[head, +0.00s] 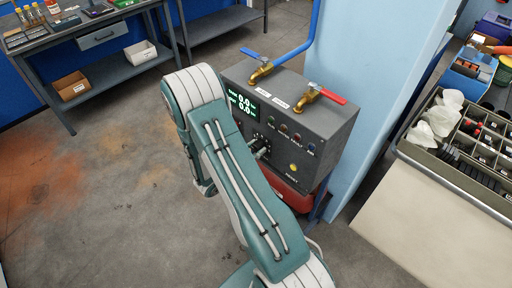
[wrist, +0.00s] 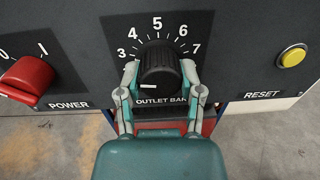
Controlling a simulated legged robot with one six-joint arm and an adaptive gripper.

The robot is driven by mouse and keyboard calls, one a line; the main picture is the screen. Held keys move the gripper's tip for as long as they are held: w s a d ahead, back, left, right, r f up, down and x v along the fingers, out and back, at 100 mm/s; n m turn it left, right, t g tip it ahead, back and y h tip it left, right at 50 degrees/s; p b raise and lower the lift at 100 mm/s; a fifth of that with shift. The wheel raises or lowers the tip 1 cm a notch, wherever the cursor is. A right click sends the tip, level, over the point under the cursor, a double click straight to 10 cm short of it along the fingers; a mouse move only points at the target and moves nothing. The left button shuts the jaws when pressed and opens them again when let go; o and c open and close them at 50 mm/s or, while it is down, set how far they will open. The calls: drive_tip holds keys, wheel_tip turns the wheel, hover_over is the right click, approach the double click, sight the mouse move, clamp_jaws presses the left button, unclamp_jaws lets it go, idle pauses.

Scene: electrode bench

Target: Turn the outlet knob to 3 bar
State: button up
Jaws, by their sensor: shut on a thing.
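The outlet knob (wrist: 158,66) is a black ribbed dial above the label OUTLET BAR on the dark grey panel in the wrist view. Numbers 3 to 7 show around its top, with 3 at the upper left. A short white mark sits on the knob's lower left face, below the level of the 3. My gripper (wrist: 160,80) has one finger on each side of the knob and is shut on it.
A red power switch (wrist: 28,76) lies left of the knob and a yellow reset button (wrist: 292,57) lies right. Blue-handled (head: 262,63) and red-handled (head: 318,94) valves stand on top of the box. A parts case (head: 462,140) stands at the right. The floor at left is clear.

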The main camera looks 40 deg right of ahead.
drive_tip(key=shift+w+m, duration=0.1)
drive_tip(key=shift+m, duration=0.9)
drive_tip(key=o, duration=1.1)
drive_tip(key=shift+o, duration=0.2)
drive_tip(key=a, duration=1.2)
drive_tip(key=shift+s, duration=0.2)
